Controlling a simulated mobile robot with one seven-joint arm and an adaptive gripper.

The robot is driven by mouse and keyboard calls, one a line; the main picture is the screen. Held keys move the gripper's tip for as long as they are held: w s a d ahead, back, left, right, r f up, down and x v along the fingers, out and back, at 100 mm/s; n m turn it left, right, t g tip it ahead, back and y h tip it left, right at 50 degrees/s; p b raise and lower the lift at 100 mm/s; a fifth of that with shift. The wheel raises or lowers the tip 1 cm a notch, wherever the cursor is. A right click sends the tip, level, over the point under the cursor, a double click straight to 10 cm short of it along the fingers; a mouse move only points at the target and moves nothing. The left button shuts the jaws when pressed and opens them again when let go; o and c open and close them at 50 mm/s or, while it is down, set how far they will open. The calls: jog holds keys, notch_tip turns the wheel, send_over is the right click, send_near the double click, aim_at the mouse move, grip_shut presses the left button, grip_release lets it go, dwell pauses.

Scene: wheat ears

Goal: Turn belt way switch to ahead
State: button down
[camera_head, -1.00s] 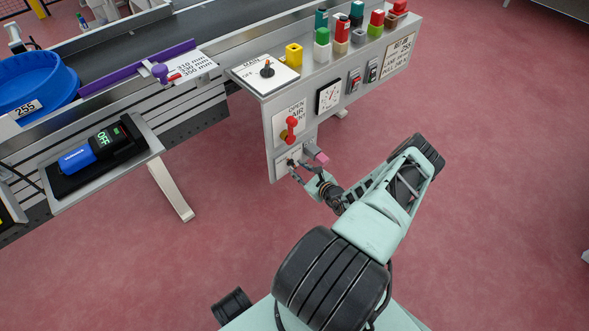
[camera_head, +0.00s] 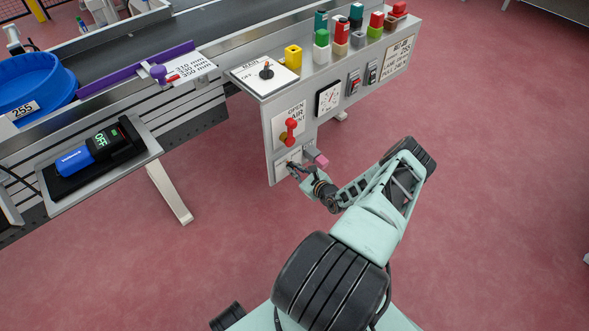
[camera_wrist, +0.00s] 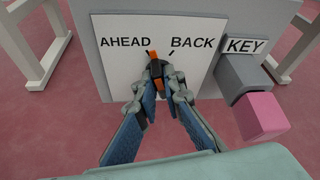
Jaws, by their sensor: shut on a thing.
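The belt way switch (camera_wrist: 156,68) is a dark knob with an orange mark, on a white plate (camera_wrist: 203,82) lettered AHEAD on the left and BACK on the right. Its orange end points up and leans slightly left, closer to the AHEAD mark. My gripper (camera_wrist: 160,88) has its two fingers shut on the knob, one on each side, hiding its lower part. In the head view, my gripper (camera_head: 295,169) is at the low white plate (camera_head: 281,165) on the grey panel; the knob is mostly hidden there.
A pink block on a grey KEY holder (camera_wrist: 260,115) stands out close to the right of the switch. A red lever (camera_head: 290,130) sits just above on the panel. Other dials and buttons are higher up. The red floor in front is free.

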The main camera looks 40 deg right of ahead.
jog(key=shift+a, duration=0.1)
jog(key=shift+r+p, duration=0.15)
jog(key=shift+p, duration=0.5)
jog(key=shift+f+n+h+p, duration=0.2)
jog(key=shift+n+h+p, duration=0.45)
jog(key=shift+n, duration=0.25)
jog(key=c, duration=2)
grip_release()
jog(key=shift+c, duration=0.2)
jog(key=shift+s, duration=0.1)
jog(key=v, duration=1.2)
